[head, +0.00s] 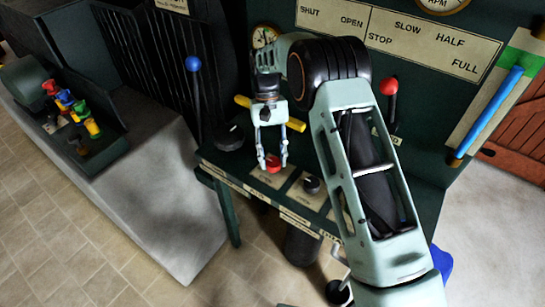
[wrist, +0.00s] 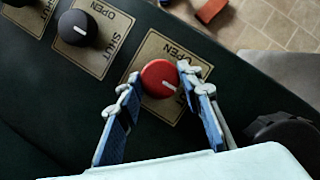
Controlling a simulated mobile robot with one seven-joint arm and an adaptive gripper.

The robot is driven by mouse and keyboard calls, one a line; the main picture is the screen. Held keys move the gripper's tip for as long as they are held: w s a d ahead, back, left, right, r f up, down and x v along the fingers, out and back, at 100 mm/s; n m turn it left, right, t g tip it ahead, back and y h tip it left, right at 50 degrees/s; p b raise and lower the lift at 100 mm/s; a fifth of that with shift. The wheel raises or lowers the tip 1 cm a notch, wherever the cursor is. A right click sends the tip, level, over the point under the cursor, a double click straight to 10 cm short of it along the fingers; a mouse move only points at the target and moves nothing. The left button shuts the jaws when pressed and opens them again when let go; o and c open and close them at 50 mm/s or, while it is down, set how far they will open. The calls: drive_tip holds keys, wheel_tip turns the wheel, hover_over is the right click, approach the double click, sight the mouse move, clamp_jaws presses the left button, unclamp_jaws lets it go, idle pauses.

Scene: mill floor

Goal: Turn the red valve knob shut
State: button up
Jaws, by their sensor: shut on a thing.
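The red valve knob (head: 273,164) sits on a tan plate on the green console, and it also shows in the wrist view (wrist: 157,76). Its plate (wrist: 150,50) reads OPEN at the top; the lettering at the right is partly covered by a finger. The knob's white mark points to the lower right in the wrist view. My gripper (wrist: 158,83) is shut on the knob, with one fingertip at its left and one at its right. In the head view my gripper (head: 272,160) reaches down onto the knob from above.
A black knob (wrist: 77,28) on a similar OPEN/SHUT plate is beside the red one. A larger dark knob (head: 230,136), a yellow bar (head: 296,124), a red-ball lever (head: 389,86) and a blue-ball lever (head: 194,64) stand around the console. Open floor lies at the lower left.

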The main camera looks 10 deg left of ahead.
idle(0.5)
drive_tip(key=o, duration=1.2)
drive_tip(key=shift+c, duration=0.2)
drive_tip(key=v, duration=1.2)
drive_tip(key=shift+w, duration=0.1)
